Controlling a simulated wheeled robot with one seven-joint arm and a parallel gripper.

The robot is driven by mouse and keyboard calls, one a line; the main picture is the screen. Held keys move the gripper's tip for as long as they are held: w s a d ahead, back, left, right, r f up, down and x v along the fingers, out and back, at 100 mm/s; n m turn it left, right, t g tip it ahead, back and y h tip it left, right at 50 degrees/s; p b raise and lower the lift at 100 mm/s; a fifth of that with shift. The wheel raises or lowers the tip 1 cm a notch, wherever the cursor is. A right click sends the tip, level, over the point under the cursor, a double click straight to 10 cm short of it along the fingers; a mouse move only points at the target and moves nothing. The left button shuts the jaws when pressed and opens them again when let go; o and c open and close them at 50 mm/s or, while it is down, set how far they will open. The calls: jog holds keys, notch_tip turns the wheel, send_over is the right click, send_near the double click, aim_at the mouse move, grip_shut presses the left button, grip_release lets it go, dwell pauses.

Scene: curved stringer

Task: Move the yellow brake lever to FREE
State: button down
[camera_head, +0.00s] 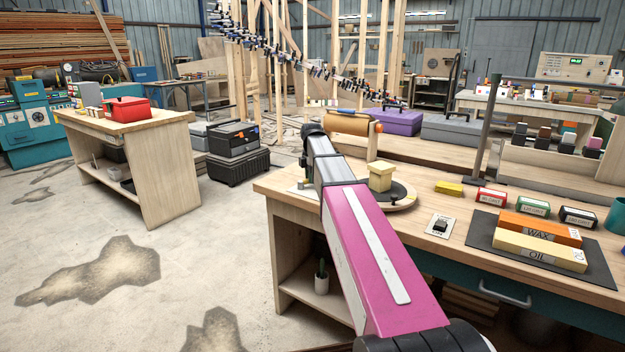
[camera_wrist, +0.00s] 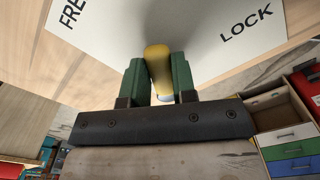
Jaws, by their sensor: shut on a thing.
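In the wrist view the yellow brake lever (camera_wrist: 157,62) stands between the two green fingers of my gripper (camera_wrist: 158,72), which is shut on it. Behind it is a pale label plate (camera_wrist: 190,30). The word LOCK is at the right of the plate, and a partly cut-off word starting FRE is at the upper left. The lever's handle lies between the two words. Its base and pivot are hidden. In the head view my arm crosses the bench, and I cannot make out the gripper or lever there.
The wooden workbench (camera_head: 455,225) holds a round turntable (camera_head: 402,203) with a yellow block (camera_head: 381,177), beside my arm. A black switch (camera_head: 440,225), small labelled boxes (camera_head: 533,207) and WAX and OIL blocks (camera_head: 540,250) lie to the right. Open floor (camera_head: 190,260) is left.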

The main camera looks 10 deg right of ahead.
jog(key=n, duration=0.1)
jog(key=w+n, duration=0.1)
jog(key=n, duration=0.1)
jog(key=shift+w+a+n, duration=0.25)
jog(key=shift+n, duration=0.05)
jog(key=shift+w+a+n, duration=0.2)
jog(key=shift+w+n, duration=0.05)
jog(key=shift+n, duration=0.5)
jog(key=shift+w+a+n, duration=0.2)
jog(key=shift+n, duration=0.55)
jog(key=c, duration=0.9)
grip_release()
notch_tip(320, 180, up, 11)
jog(key=shift+f, duration=0.1)
jog(key=shift+s, duration=0.1)
